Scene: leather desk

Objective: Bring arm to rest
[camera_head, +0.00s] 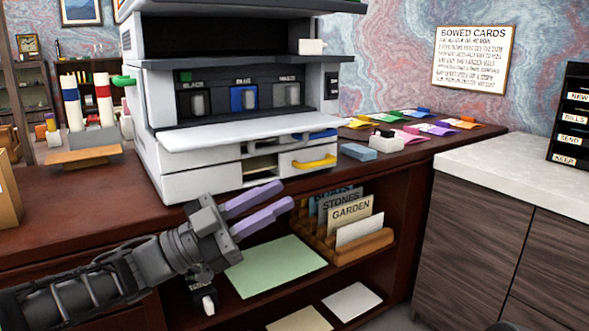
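My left gripper (259,208) reaches in from the lower left, in front of the desk edge and below the white machine. Its two pale purple fingers point right and stand apart with a gap between them. I see nothing between the fingers. My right gripper is not clearly in view; only a dark shape shows at the bottom right edge.
A white machine (172,170) with a yellow handle (314,162) stands on the dark red desk (95,190). Below are a wooden card rack (365,246) and a green sheet (275,265). A pale-topped cabinet (500,165) stands at right. Coloured cards (428,128) lie behind.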

